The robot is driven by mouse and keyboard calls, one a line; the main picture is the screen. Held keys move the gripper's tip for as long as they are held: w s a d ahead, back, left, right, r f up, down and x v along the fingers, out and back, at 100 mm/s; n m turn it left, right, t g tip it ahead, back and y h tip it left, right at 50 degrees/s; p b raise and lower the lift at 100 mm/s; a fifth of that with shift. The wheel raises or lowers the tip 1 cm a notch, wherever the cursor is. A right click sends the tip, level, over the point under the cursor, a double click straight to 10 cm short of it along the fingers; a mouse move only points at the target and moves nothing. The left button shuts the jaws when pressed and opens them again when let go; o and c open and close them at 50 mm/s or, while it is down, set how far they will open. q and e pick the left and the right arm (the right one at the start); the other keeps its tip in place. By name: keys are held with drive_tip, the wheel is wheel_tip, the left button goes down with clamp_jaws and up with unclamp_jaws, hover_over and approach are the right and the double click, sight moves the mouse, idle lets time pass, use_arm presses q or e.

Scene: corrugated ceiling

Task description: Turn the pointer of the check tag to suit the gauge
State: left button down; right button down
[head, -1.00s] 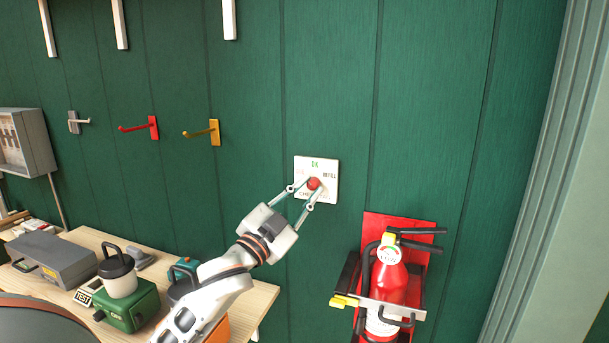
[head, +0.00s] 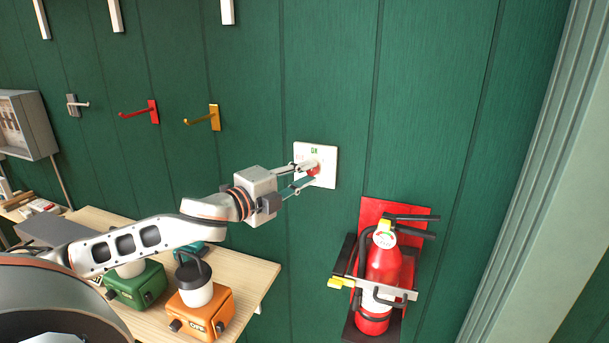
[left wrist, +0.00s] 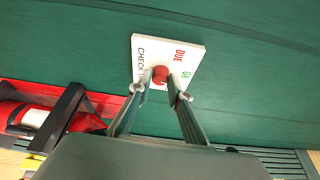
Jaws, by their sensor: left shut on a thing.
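The check tag (head: 328,166) is a white square plate on the green wall, with a green OK at its top. In the left wrist view the tag (left wrist: 148,50) shows a red DUE, a green OK and a black CHECK. Its red pointer knob (left wrist: 160,74) sits between my left fingertips. My left gripper (head: 312,172) reaches in from the left, shut on this knob. Fingers hide part of the tag, and I cannot tell where the pointer points. The round gauge (head: 384,240) is on the red extinguisher (head: 383,266); its needle is too small to read. My right gripper is out of view.
The extinguisher hangs on a red backboard (head: 420,208) below and right of the tag. A wooden table (head: 258,275) at lower left holds an orange device (head: 202,313) and a green one (head: 137,288). Red (head: 153,111) and yellow (head: 215,117) hooks stick out at upper left.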

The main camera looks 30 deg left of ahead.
use_arm(q)
drive_tip(key=m, duration=0.2)
drive_tip(key=m+g+y, duration=0.1)
drive_tip(key=m, duration=0.1)
drive_tip(key=m+g, duration=0.1)
drive_tip(key=shift+d+r+m+y, duration=0.15)
drive_tip(key=shift+r+m+y, duration=0.15)
drive_tip(key=shift+m+y, duration=0.1)
drive_tip(key=shift+m+g, duration=0.4)
drive_tip(key=c, duration=1.9)
unclamp_jaws()
